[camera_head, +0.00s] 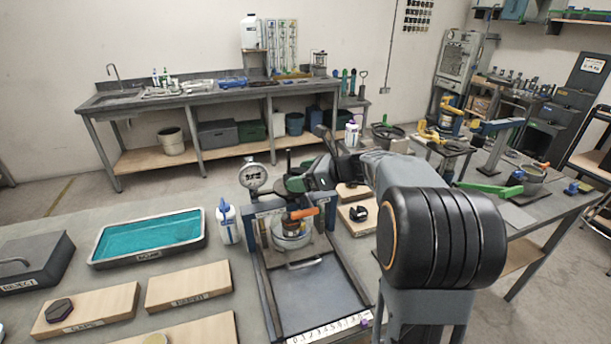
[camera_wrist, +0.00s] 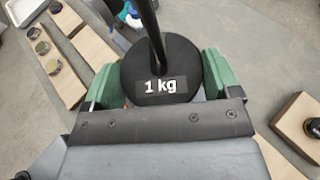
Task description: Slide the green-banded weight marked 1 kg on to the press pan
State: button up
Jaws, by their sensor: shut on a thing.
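A black round weight (camera_wrist: 160,65) with a white "1 kg" label and a dark rod rising from it fills the middle of the wrist view. My gripper (camera_wrist: 158,80) is shut on it, with a green finger pad on each side; no green band on the weight is clear. In the head view my gripper (camera_head: 296,184) is above the press frame (camera_head: 258,236), and the weight is mostly hidden there. An orange-handled part (camera_head: 303,213) and a clear round vessel (camera_head: 291,238) are below. I cannot clearly make out the pan, or whether the weight touches it.
A dial gauge (camera_head: 252,177) stands at the press's left, beside a white bottle (camera_head: 227,222). A teal-filled tray (camera_head: 150,236) and wooden boards (camera_head: 190,286) lie further left. Another wooden board (camera_head: 358,217) with a dark piece is at the right. The press's front plate (camera_head: 312,295) is bare.

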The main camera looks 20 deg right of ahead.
jog(key=shift+w+a+r+p, duration=0.15)
jog(key=shift+w+a+p, duration=0.15)
jog(key=shift+w+a, duration=0.65)
dwell(1.1)
jog(key=shift+s+f+b, duration=0.15)
jog(key=shift+f+b, duration=0.15)
jog(key=shift+f, duration=0.2)
dwell(0.7)
jog(key=o, duration=1.1)
jog(key=shift+o, duration=0.6)
jog(key=shift+f, duration=0.2)
jog(key=shift+r, duration=0.15)
